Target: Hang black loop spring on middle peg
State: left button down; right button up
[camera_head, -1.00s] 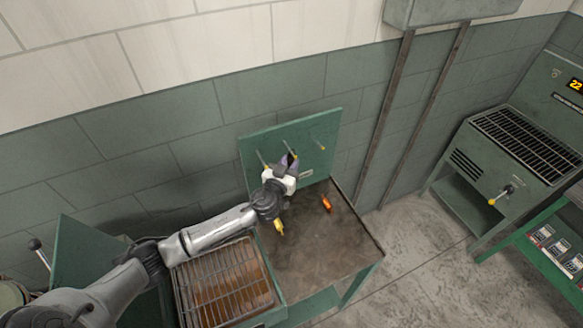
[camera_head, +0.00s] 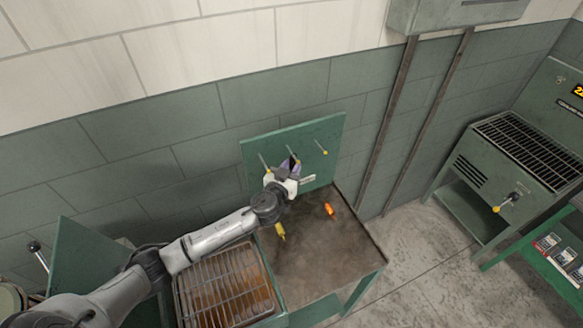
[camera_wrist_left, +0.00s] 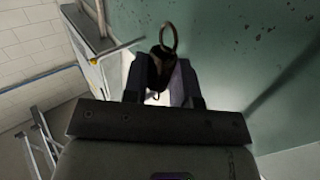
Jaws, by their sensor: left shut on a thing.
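My left gripper (camera_head: 290,167) is in front of the green peg board (camera_head: 256,146), close to the middle peg (camera_head: 297,160). In the left wrist view its jaws (camera_wrist_left: 160,85) are shut on a dark spring (camera_wrist_left: 160,66), whose round loop (camera_wrist_left: 168,38) stands up past the fingertips, close to the board face. A yellow-tipped peg (camera_wrist_left: 93,62) shows to the left of the loop, apart from it; I cannot tell which peg it is. The right peg (camera_head: 324,153) is bare. The gripper partly hides the middle peg in the head view. My right gripper is not in view.
On the brown bench top (camera_head: 325,255) lie a yellow piece (camera_head: 280,231) and an orange piece (camera_head: 329,209). A wire rack (camera_head: 225,285) stands at the bench's left. A green machine with a grille (camera_head: 520,145) stands far right. The bench front is clear.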

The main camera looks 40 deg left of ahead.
pick_arm(q)
jog(key=c, duration=0.8)
grip_release()
